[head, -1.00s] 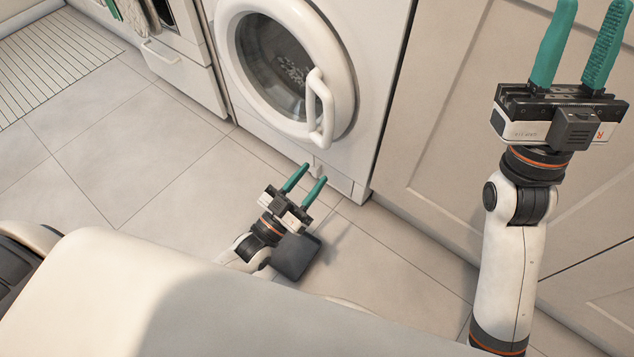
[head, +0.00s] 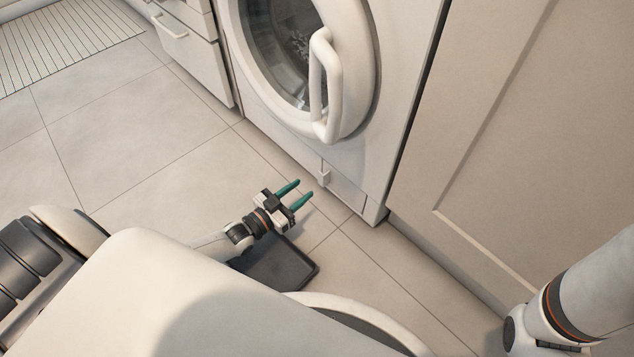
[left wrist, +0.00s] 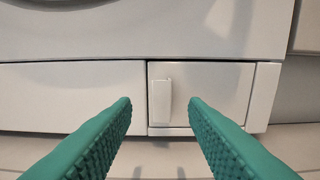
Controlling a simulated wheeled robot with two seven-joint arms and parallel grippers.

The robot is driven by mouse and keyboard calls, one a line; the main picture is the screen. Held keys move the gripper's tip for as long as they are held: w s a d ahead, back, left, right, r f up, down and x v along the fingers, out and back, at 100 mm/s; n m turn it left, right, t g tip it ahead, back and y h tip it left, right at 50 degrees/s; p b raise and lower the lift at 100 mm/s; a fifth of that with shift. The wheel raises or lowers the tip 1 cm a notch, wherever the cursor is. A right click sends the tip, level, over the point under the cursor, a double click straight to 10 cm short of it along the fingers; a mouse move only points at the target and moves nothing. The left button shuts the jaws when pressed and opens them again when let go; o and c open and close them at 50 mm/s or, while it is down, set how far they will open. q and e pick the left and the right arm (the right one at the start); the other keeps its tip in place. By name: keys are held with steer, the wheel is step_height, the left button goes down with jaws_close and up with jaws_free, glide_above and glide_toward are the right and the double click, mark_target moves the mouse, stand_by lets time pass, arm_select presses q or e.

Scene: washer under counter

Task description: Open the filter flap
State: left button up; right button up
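The filter flap (left wrist: 205,92) is a small white panel low at the right of the washer front, and it looks shut. A small upright handle (left wrist: 161,101) stands on its left side; in the head view the handle (head: 323,176) sits below the round door. My left gripper (head: 301,192) is low over the floor in front of the washer, pointing at the flap. In the left wrist view its green fingers (left wrist: 160,112) are apart, with the handle seen between them and nothing held. The fingers look apart from the flap. My right gripper is out of the head view; only its arm shows at lower right.
The washer's round door (head: 365,70) with its large white handle (head: 318,88) is above the flap. A beige cabinet panel (head: 530,130) stands to the right. A drawer unit (head: 190,60) and a ribbed mat (head: 60,40) are at left.

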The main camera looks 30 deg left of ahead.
mark_target(320, 176)
arm_select(q)
steer(key=b+x, duration=0.2)
steer(key=x, duration=0.3)
steer(key=shift+w+d+f, duration=0.15)
steer(key=shift+w+d, duration=0.05)
steer(key=shift+w, duration=0.1)
steer(key=shift+w+d+b, duration=0.15)
steer(key=shift+w+b, duration=0.2)
steer(key=shift+w, duration=0.1)
jaws_close()
